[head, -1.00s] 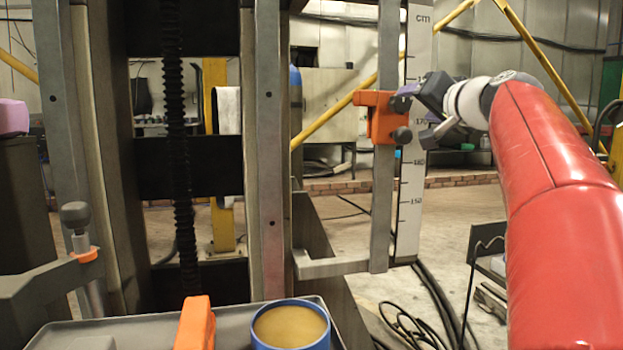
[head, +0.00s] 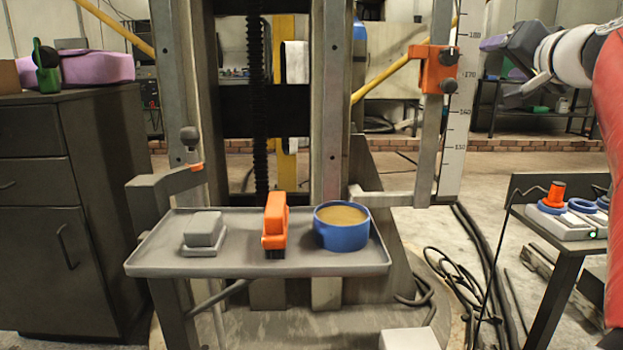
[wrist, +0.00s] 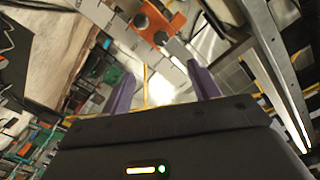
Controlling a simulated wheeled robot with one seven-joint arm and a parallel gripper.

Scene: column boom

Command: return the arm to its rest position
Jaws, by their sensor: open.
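My gripper (head: 492,43) is at the upper right of the head view, at the end of my red arm (head: 609,120). Its jaws are open, with nothing between them that I can make out. In the wrist view its two purple fingers (wrist: 162,88) stand wide apart. The orange slider block (head: 434,70) with dark knobs sits on the upright rail beside the white cm scale (head: 458,115). My gripper is to the right of the block with a gap between them. The block also shows above the fingers in the wrist view (wrist: 157,22).
A grey tray (head: 330,264) holds a grey block (head: 205,229), an orange brush (head: 275,222) and a blue tub (head: 341,238). A dark cabinet (head: 60,200) stands left. A side table at right carries a control box (head: 570,222) with an orange knob. Cables (head: 470,290) lie on the floor.

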